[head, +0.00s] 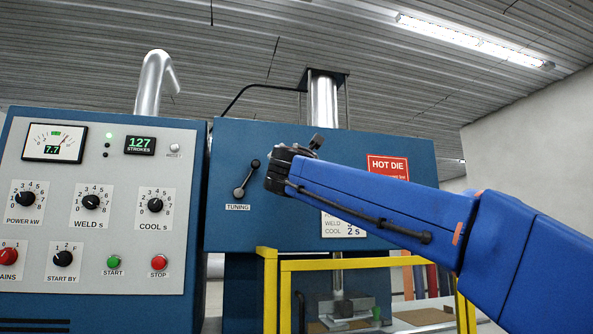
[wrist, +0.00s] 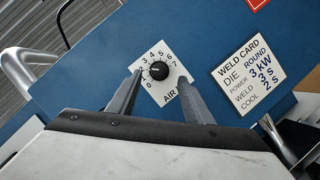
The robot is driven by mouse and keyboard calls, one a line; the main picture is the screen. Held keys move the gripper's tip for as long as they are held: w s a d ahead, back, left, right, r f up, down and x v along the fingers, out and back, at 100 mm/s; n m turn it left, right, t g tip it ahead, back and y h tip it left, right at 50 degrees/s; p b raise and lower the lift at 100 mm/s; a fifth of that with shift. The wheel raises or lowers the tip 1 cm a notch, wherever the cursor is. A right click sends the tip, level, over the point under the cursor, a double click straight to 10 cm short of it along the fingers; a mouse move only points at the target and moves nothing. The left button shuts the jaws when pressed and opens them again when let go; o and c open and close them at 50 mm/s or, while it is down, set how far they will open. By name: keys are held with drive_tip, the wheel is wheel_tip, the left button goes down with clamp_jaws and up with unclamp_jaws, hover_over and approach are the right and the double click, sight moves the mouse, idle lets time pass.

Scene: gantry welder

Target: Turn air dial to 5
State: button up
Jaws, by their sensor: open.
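The air dial (wrist: 158,70) is a round black knob on a white numbered plate on the blue panel, in the middle of the wrist view. Its light mark seems to point left, around 2, but it is too small to be sure. The plate's label is partly covered by a finger. My gripper (wrist: 159,75) is open, with one finger at each side of the knob in the picture. I cannot tell whether the fingers touch it. In the head view my arm hides the air dial, and the fingertips are not clearly seen.
A weld card (wrist: 248,73) is right of the dial. In the head view, a tuning lever (head: 245,181) is just left of my gripper, and a control panel (head: 120,215) with several knobs stands further left. A yellow guard frame (head: 335,264) is below my arm.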

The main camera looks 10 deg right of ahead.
drive_tip(key=shift+x, duration=2.8)
drive_tip(key=c, duration=1.1)
